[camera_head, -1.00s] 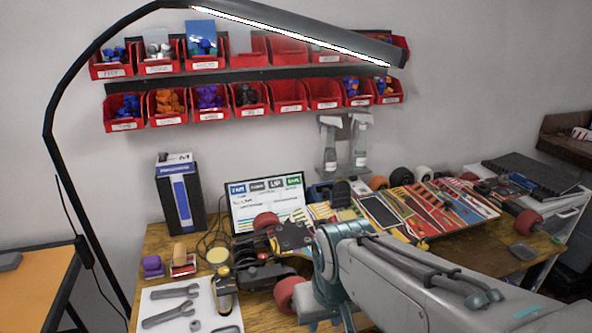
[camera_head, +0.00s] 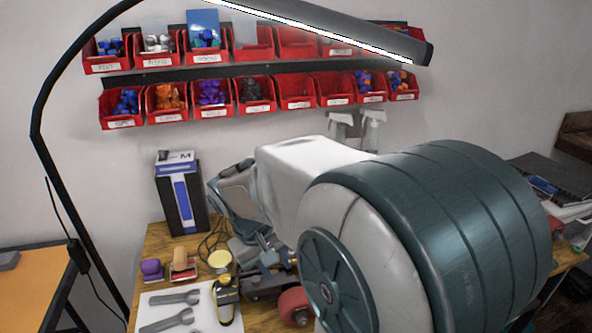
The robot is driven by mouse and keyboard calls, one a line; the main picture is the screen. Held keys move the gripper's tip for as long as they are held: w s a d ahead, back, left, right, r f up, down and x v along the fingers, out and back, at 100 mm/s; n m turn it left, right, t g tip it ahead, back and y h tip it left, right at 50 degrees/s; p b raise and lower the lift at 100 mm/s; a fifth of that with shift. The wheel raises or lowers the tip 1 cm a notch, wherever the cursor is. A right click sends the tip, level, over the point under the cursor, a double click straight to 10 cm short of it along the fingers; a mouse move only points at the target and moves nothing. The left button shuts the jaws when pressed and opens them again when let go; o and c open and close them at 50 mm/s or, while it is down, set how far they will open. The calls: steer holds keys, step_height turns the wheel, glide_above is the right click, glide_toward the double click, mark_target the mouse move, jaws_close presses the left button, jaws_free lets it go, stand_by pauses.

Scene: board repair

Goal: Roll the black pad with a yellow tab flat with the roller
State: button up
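My gripper (camera_head: 267,256) is at the end of my arm, low over the bench near a dark skateboard part (camera_head: 268,284) with a red wheel (camera_head: 295,306). It is small and partly blocked, so I cannot tell whether its fingers are open or hold anything. A black and yellow item (camera_head: 227,299) lies left of it at the edge of a white mat; I cannot tell whether it is a tool. I cannot make out the black pad with a yellow tab or the roller for certain. My large arm links hide the middle and right of the bench.
Wrenches (camera_head: 175,298) lie on the white mat (camera_head: 206,318). A purple block (camera_head: 152,269), a tan-topped red item (camera_head: 183,265) and a round yellowish tin (camera_head: 220,260) stand behind it. A tall blue-black box (camera_head: 181,200) stands at the back. A lamp (camera_head: 335,30) arches overhead.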

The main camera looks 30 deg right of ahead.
steer(key=w+d+g+h, duration=0.1)
steer(key=w+d+h, duration=0.1)
steer(key=d, duration=0.3)
steer(key=w+d+g+h, duration=0.1)
steer(key=w+d+h, duration=0.2)
steer(key=w+d, duration=0.2)
steer(key=w+d+f+m+g+h, duration=0.1)
steer(key=w+d+g+h, duration=0.1)
steer(key=d, duration=0.4)
steer(key=shift+w+d+h, duration=0.15)
steer(key=shift+w+h, duration=0.35)
steer(key=shift+w, duration=0.7)
steer(key=w+d+h, duration=0.4)
steer(key=w, duration=0.1)
steer(key=w+d+h, duration=0.1)
steer(key=w+d, duration=0.1)
steer(key=shift+w+d+r+g+h, duration=0.1)
steer(key=shift+w+g+h, duration=0.15)
steer(key=shift+g+h, duration=0.15)
steer(key=p+x, duration=0.1)
steer(key=x, duration=1.2)
steer(key=shift+s+d+p, duration=0.1)
steer(key=shift+d+p, duration=0.25)
jaws_close()
